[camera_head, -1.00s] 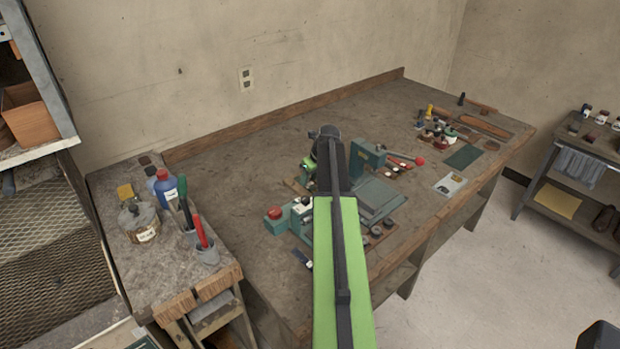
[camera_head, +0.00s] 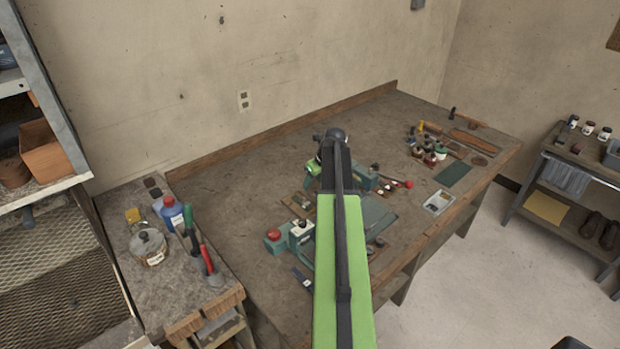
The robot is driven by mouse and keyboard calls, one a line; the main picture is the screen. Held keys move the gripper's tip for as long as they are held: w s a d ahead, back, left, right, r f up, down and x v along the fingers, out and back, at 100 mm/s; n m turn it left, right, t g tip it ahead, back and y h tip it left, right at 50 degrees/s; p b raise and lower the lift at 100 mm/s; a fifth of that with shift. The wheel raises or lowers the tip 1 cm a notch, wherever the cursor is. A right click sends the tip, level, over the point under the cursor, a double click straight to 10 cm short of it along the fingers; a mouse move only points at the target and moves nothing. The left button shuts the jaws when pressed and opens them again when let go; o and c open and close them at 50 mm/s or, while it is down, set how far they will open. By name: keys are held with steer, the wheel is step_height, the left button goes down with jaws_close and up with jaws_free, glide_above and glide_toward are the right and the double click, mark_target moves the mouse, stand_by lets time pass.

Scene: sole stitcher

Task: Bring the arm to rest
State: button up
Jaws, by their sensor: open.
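My arm, green and black, reaches from the bottom of the view out over the workbench (camera_head: 230,200). My gripper (camera_head: 313,168) is at its far end, partly hidden behind the dark wrist, and it is open. I see nothing held in it. It appears above the bench, but the height is hard to judge. A teal machine (camera_head: 376,212) is on the bench beside and behind my arm, which hides part of it. A smaller teal block with a red knob (camera_head: 274,234) stands to the left of the arm.
A shelf (camera_head: 40,190) rises at far left. Small pots and hand tools (camera_head: 432,150) lie at the bench's right end. The back left of the bench is clear.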

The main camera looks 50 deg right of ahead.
steer(key=shift+s+r, duration=0.25)
steer(key=shift+r, duration=0.3)
